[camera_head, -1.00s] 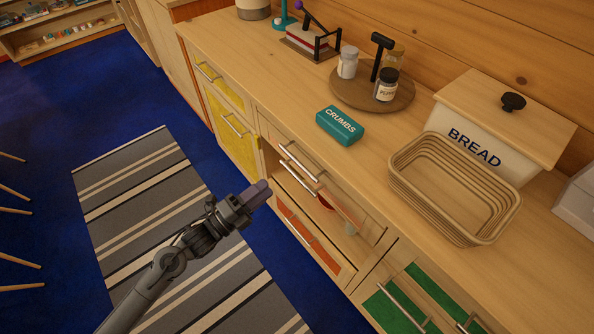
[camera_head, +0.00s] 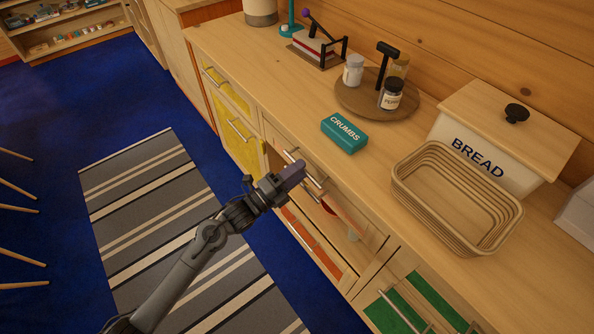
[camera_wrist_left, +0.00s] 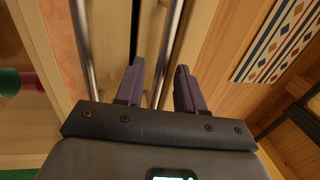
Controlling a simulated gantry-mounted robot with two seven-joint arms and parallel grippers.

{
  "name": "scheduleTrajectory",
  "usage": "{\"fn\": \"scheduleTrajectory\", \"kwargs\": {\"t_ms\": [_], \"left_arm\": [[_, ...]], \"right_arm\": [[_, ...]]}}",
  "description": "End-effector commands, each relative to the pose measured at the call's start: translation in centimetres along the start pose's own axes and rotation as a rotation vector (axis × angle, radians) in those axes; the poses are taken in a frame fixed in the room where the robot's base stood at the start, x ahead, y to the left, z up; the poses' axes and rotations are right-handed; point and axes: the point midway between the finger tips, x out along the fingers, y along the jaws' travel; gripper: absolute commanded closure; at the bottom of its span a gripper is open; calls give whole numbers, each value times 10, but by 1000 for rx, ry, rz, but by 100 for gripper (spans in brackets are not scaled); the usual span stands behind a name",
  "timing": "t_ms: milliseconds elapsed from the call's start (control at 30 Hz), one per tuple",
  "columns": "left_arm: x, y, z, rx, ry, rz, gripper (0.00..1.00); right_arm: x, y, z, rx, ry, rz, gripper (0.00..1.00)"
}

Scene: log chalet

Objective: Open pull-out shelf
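The pull-out shelf (camera_head: 347,214) seems to be the thin board under the top drawer of the middle cabinet, seen from above in the head view. A metal handle (camera_head: 313,190) at its front is partly hidden by my left gripper (camera_head: 298,172). The drawer's own handle (camera_head: 318,181) runs close above it. In the left wrist view, my left gripper (camera_wrist_left: 158,88) is open, and one bar (camera_wrist_left: 167,45) passes between its fingers in the picture. Another bar (camera_wrist_left: 82,40) lies left of the fingers. I cannot tell whether the fingers touch a bar. My right gripper is out of view.
The counter above holds a teal crumbs box (camera_head: 344,133), a wicker basket (camera_head: 408,196), a bread bin (camera_head: 473,160) and a round board (camera_head: 350,105) with jars. Yellow fronts (camera_head: 240,145) are left, green fronts (camera_head: 395,312) right.

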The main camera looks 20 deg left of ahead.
Motion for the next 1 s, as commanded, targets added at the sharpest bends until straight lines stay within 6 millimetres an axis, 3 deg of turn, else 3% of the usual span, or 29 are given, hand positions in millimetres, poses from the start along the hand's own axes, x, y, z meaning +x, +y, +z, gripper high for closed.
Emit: {"fn": "scheduleTrajectory", "kwargs": {"t_ms": [267, 500, 1000], "left_arm": [[1, 0, 0, 0, 0, 0, 63], [0, 0, 0, 0, 0, 0, 100], [-1, 0, -5, -1, 11, 1, 100]], "right_arm": [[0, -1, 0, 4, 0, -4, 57], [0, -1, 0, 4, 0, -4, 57], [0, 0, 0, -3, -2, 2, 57]]}}
